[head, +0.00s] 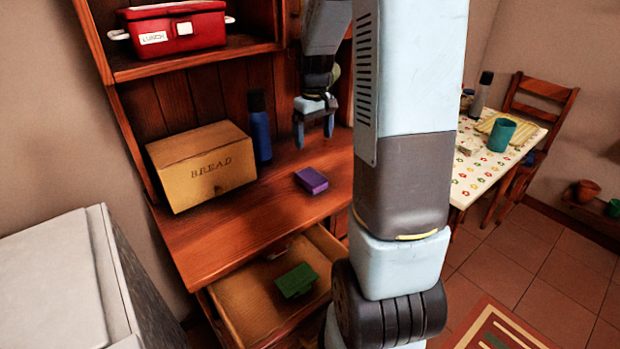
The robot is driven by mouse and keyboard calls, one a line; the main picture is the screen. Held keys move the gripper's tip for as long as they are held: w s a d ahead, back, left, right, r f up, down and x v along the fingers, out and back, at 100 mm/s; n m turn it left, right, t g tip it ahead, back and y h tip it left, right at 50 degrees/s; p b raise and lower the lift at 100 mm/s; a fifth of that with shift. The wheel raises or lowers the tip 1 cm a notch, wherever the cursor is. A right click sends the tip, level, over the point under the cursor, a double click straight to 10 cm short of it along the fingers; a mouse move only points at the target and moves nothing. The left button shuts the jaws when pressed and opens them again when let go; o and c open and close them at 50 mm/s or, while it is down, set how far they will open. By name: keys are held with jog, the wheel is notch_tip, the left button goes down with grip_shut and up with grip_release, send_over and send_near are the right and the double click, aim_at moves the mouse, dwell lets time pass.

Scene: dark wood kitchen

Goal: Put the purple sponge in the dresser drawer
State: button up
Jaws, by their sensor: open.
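The purple sponge (312,180) lies flat on the wooden dresser top (215,239), right of the bread box. My gripper (314,146) is open and empty, pointing down behind the sponge and apart from it in the picture. Its exact height above the dresser top is hard to tell. The dresser drawer (250,303) is pulled out below the dresser top. A green block-like item (297,280) lies inside it, with bare drawer floor around it. My arm hides the right part of the dresser and drawer.
A bread box (205,165) and a dark blue bottle (259,126) stand left of my gripper. A red lunch box (178,29) sits on the shelf above. A white appliance (60,285) stands at the left. A table (470,180) with a teal cup and a chair (540,95) are at right.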

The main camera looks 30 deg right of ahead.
send_over(311, 176)
jog(key=f, duration=0.7)
jog(key=shift+w+f, duration=0.2)
jog(key=shift+f, duration=0.1)
jog(key=shift+s+d+f, duration=0.1)
jog(key=shift+s+f, duration=0.05)
jog(key=shift+f, duration=2.8)
jog(key=c, duration=1.2)
jog(key=shift+r, duration=0.2)
